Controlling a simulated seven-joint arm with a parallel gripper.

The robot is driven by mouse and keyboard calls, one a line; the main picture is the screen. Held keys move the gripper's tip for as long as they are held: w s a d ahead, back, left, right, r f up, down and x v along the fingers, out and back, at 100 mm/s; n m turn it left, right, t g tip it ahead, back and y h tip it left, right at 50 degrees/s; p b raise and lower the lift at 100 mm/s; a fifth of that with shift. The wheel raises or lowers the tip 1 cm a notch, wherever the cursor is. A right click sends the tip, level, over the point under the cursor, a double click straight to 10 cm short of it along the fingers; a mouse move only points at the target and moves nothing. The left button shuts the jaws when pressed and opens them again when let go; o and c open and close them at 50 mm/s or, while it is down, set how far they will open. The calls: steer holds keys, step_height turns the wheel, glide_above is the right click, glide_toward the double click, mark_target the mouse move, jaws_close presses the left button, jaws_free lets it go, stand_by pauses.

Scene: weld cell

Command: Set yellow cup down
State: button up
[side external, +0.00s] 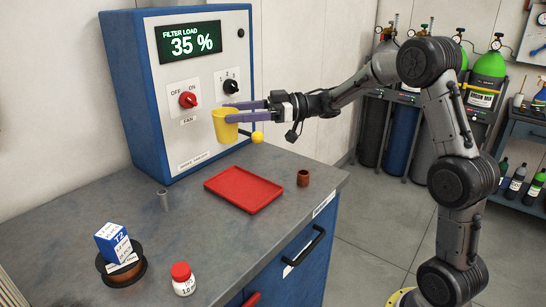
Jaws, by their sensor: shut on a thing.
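The yellow cup (224,128) is upright and held in the air in front of the blue control box. My gripper (234,111) is shut on the yellow cup, its purple fingers reaching in from the right near the cup's rim. The cup is apart from the grey bench top (150,234) below it. Part of the cup's upper side is hidden by the fingers.
A red tray (243,190) lies on the bench, with a small brown cup (303,178) to its right. A yellow ball-ended lever (257,137) sticks out near the cup.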

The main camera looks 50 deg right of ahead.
steer(key=s+d+f+m+t+h, duration=0.15)
steer(key=d+f, duration=0.25)
steer(key=d, duration=0.8)
steer(key=s+d+f+m+t+h, duration=0.1)
steer(key=d+f+m+t+h, duration=0.2)
steer(key=d, duration=0.8)
steer(key=w+d+f, duration=0.6)
steer(key=w+f, duration=0.3)
steer(key=w, duration=0.2)
steer(key=shift+w+f+n, duration=0.2)
steer(key=shift+f+n, duration=0.05)
steer(key=shift+n, duration=0.1)
steer(key=shift+w+d+f+g, duration=0.25)
steer(key=shift+w+f, duration=0.15)
steer(key=shift+f, duration=0.1)
steer(key=shift+w+f, duration=0.1)
steer(key=shift+f, duration=1.55)
steer(key=shift+f, duration=0.15)
steer(key=o, duration=1.4)
